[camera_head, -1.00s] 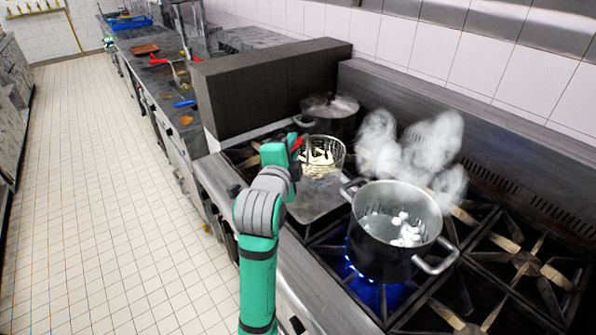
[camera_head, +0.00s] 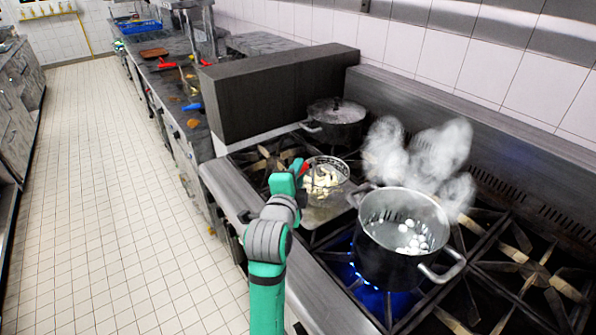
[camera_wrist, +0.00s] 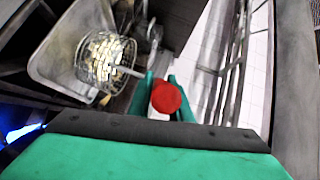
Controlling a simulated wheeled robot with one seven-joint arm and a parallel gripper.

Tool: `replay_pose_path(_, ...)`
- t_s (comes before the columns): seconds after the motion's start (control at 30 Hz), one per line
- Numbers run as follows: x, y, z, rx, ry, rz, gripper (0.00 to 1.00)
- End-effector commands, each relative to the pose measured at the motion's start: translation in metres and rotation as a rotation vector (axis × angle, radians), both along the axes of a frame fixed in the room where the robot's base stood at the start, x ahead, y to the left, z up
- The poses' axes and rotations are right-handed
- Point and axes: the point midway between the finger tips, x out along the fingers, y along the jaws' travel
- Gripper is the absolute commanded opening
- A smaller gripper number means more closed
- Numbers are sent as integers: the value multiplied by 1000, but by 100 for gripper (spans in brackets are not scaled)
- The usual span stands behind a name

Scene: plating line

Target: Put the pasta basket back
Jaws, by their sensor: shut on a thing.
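The pasta basket (camera_head: 323,180) is a wire mesh basket with pale pasta in it. It is at or just above a metal tray (camera_head: 316,219) on the stove; I cannot tell if it touches. My gripper (camera_head: 303,170) is shut on the basket's red handle, left of the basket. In the wrist view the green fingers of my gripper (camera_wrist: 168,98) flank the red handle end, and the basket (camera_wrist: 106,62) shows beyond, over the tray (camera_wrist: 45,62).
A large steaming pot (camera_head: 402,262) with white round pieces in water stands over a blue flame, right of the basket. A dark lidded pot (camera_head: 336,134) stands behind. A dark partition (camera_head: 275,92) rises at the back left. The tiled floor (camera_head: 110,200) is clear.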

Motion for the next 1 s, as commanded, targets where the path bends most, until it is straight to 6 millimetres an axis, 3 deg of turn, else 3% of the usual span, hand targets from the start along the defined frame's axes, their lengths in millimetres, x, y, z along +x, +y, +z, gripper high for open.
replay_pose_path(0.03,0,0,0,0,0,0,23)
replay_pose_path(0.1,0,0,0,0,0,0,36)
replay_pose_path(0.47,0,1,3,0,-1,2,36)
replay_pose_path(0.67,-26,8,6,-1,-1,4,36)
replay_pose_path(1.0,-90,19,15,-1,-1,0,36)
